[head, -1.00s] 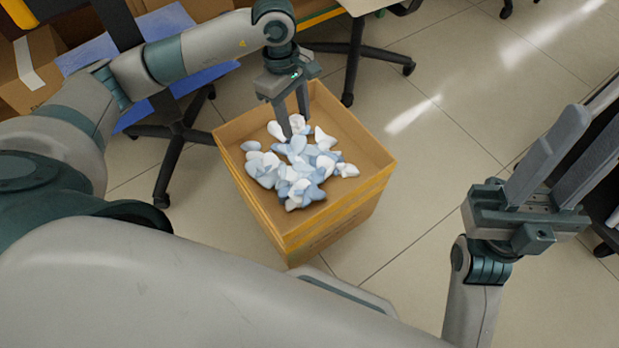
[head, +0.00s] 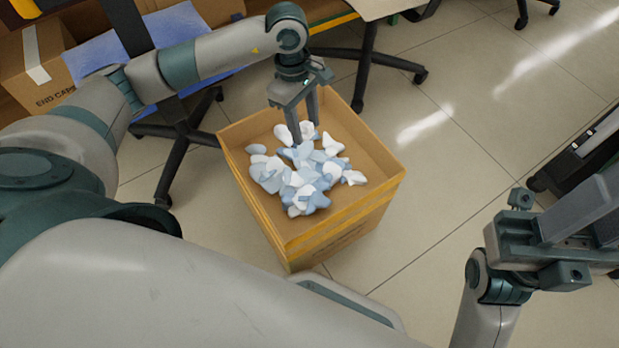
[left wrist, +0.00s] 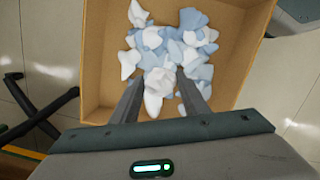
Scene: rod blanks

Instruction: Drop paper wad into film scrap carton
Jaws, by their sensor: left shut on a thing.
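The film scrap carton (head: 345,229) is an open cardboard box with yellow bands, standing on the floor. It holds a heap of white and pale blue crumpled scraps (head: 301,184), which also shows in the left wrist view (left wrist: 152,40). My left gripper (head: 306,133) points down inside the carton's opening, just at the heap's far side. It is shut on a white paper wad (left wrist: 160,83), seen between its fingers in the left wrist view. Whether the wad touches the heap I cannot tell. My right gripper (head: 600,215) is open and empty, partly cut off at the right edge.
A wheeled chair base (head: 180,130) stands close left of the carton, and another (head: 368,65) behind it. A cardboard box (head: 35,70) is at the far left. Tiled floor is clear right of the carton.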

